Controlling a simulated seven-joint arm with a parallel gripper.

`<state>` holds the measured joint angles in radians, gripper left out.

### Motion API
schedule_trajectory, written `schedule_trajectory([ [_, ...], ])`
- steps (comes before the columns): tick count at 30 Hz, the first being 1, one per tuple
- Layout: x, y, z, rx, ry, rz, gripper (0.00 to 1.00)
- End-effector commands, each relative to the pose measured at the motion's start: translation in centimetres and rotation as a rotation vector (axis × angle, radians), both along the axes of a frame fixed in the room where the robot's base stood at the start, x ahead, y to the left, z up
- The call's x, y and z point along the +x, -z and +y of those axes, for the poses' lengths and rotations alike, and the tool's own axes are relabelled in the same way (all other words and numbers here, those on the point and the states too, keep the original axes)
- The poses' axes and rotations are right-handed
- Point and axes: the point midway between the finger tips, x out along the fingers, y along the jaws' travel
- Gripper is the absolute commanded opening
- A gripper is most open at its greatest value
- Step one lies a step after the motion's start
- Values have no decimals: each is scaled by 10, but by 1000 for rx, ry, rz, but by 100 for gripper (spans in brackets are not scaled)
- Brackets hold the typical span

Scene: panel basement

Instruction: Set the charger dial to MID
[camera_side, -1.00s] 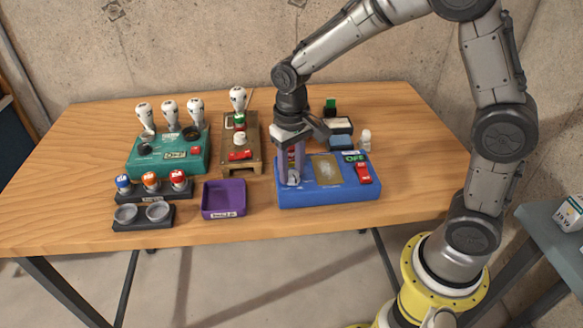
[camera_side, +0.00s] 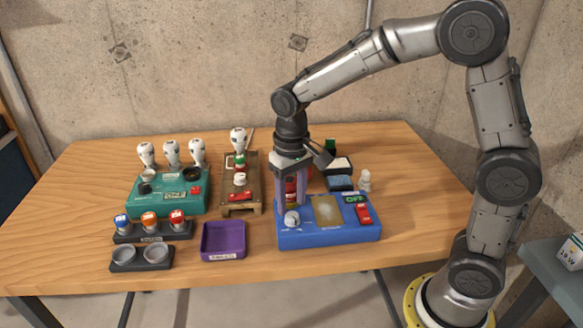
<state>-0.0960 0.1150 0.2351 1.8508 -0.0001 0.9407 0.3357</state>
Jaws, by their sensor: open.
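A blue box (camera_side: 330,237), likely the charger, sits at the right front of the table. It carries a round pale dial (camera_side: 291,218) at its left, a tan plate (camera_side: 327,209), a green OFF display (camera_side: 356,198) and a red switch (camera_side: 363,215). The dial's small marks are too small to read, so its setting cannot be told. My gripper (camera_side: 291,200) points down just above and behind the dial, open and apart from it. A red object (camera_side: 291,189) shows between the fingers; it appears to stand behind them.
A teal box (camera_side: 166,194) with white bulbs behind it stands at left, near a brown stand (camera_side: 240,205). A purple tray (camera_side: 223,240), a rack of colored-cap items (camera_side: 151,230) and two cups (camera_side: 140,256) are in front. Small items (camera_side: 341,175) stand behind the blue box.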

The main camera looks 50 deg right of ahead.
Motion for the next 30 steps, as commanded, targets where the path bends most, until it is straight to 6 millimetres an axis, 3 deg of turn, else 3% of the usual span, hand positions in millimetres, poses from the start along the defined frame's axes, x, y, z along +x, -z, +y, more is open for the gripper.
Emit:
schedule_trajectory([
  [9,1,-71,0,0,0,-7,52],
  [15,1,-97,0,0,0,-4,52],
  [30,0,-107,-1,1,3,-6,52],
])
